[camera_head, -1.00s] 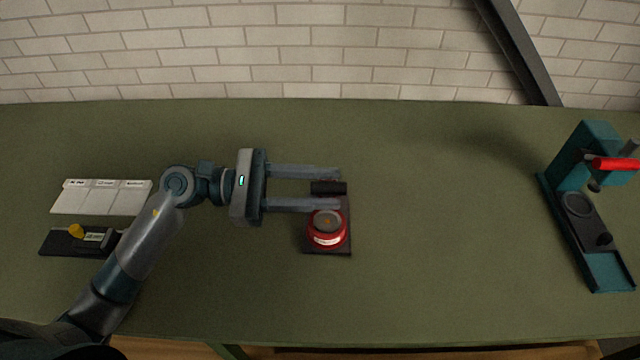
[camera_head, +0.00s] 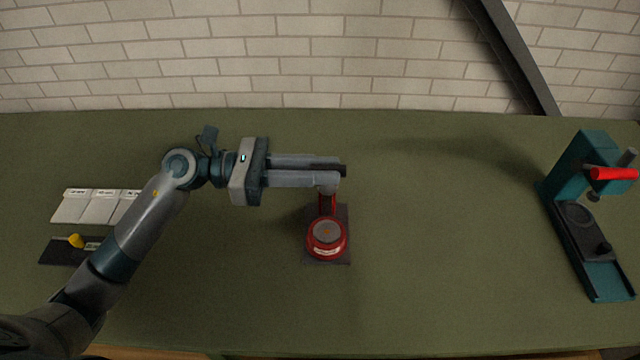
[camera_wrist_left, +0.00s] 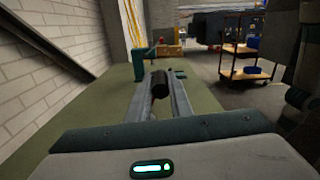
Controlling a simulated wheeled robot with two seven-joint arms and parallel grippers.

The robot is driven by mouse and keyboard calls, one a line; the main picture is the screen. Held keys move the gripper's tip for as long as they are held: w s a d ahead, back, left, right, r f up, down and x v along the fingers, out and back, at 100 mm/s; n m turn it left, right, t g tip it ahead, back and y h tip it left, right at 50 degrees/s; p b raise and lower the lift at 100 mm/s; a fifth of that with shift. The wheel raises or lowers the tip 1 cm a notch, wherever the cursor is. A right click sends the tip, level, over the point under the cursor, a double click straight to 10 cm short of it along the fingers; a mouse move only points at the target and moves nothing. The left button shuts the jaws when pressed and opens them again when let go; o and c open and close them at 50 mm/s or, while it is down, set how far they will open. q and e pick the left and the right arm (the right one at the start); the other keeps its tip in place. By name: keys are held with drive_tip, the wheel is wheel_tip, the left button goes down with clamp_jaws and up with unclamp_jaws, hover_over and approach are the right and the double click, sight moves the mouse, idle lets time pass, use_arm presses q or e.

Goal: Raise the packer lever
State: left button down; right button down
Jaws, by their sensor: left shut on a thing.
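A red round device (camera_head: 326,238) with a grey top sits on a dark base plate (camera_head: 342,215) in the middle of the table. A red lever arm (camera_head: 327,203) runs from it toward the back, up to a black cylindrical grip. My left gripper (camera_head: 332,173) comes in from the left and is shut on this grip. In the left wrist view the black grip (camera_wrist_left: 159,86) sits between the two fingers. The fingers hide part of the grip in the head view. My right gripper is not in view.
A teal stand with a red handle (camera_head: 612,174) is at the right. White cards (camera_head: 88,206) and a dark fixture with a yellow knob (camera_head: 76,240) lie at the left. The table (camera_head: 450,230) is clear between device and stand. A brick wall (camera_head: 300,60) stands behind.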

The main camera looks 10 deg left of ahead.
use_arm(q)
drive_tip(key=shift+w+a+r+n, duration=0.15)
drive_tip(key=shift+w+r+n, duration=0.15)
drive_tip(key=shift+w+n, duration=0.35)
drive_tip(key=shift+w+a+r+n, duration=0.2)
drive_tip(key=shift+w+n, duration=0.3)
drive_tip(key=shift+w, duration=0.35)
drive_tip(key=shift+w+a+r+n, duration=0.1)
drive_tip(key=shift+w+r+n, duration=0.25)
drive_tip(key=shift+w+n, duration=0.3)
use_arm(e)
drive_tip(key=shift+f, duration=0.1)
use_arm(q)
drive_tip(key=shift+w, duration=0.1)
drive_tip(key=c, duration=1.6)
unclamp_jaws()
drive_tip(key=shift+c, duration=0.2)
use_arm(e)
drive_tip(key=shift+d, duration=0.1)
